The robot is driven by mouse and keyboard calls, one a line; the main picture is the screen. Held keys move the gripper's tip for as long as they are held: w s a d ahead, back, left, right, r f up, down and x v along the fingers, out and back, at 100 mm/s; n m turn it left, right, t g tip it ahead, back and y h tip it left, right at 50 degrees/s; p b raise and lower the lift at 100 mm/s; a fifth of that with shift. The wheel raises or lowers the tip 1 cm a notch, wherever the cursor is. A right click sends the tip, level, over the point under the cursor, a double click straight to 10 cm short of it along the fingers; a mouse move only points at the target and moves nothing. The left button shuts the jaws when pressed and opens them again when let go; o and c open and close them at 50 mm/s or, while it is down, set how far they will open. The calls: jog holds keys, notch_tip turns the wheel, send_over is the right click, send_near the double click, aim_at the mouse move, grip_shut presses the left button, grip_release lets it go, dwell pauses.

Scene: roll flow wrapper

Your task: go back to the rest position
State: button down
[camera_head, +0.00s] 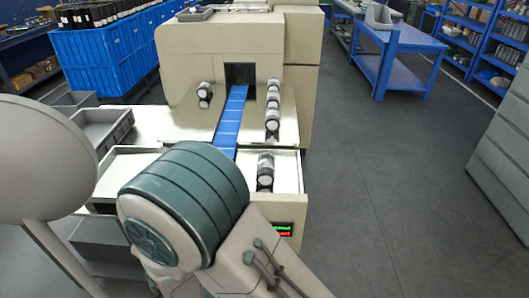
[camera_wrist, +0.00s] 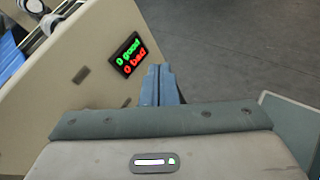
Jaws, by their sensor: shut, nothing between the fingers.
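In the wrist view my gripper (camera_wrist: 160,84) is shut, with its two blue-grey fingers together and nothing between them. It is in front of the beige wrapper's end panel (camera_wrist: 72,105), near the counter display (camera_wrist: 130,54), which reads "0 good" in green and "0 bad" in red. Whether the fingertips touch the panel cannot be told. In the head view my arm covers the lower middle and my gripper is hidden behind it. The beige flow wrapper (camera_head: 205,45) stands ahead with a blue belt (camera_head: 230,118) running into its dark opening.
Rolls (camera_head: 272,110) with white ends sit right of the belt, and another roll (camera_head: 265,170) is nearer. Grey bins (camera_head: 105,127) stand at the left. Blue crates (camera_head: 90,60) are behind them. A blue table (camera_head: 402,40) is far right. The floor (camera_head: 400,170) at right is clear.

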jog(key=s+d+r+m+g+y+p, duration=0.1)
jog(key=d+r+m+g+y, duration=0.2)
jog(key=d+r+m, duration=0.5)
jog(key=s+d+r+m+g+y+p, duration=0.2)
jog(key=d+r+m+g+y, duration=0.2)
jog(key=r+m, duration=0.8)
jog(key=d+m+y, duration=0.2)
jog(key=d+m, duration=0.2)
jog(key=shift+s+d+r, duration=0.25)
jog(key=shift+s, duration=0.05)
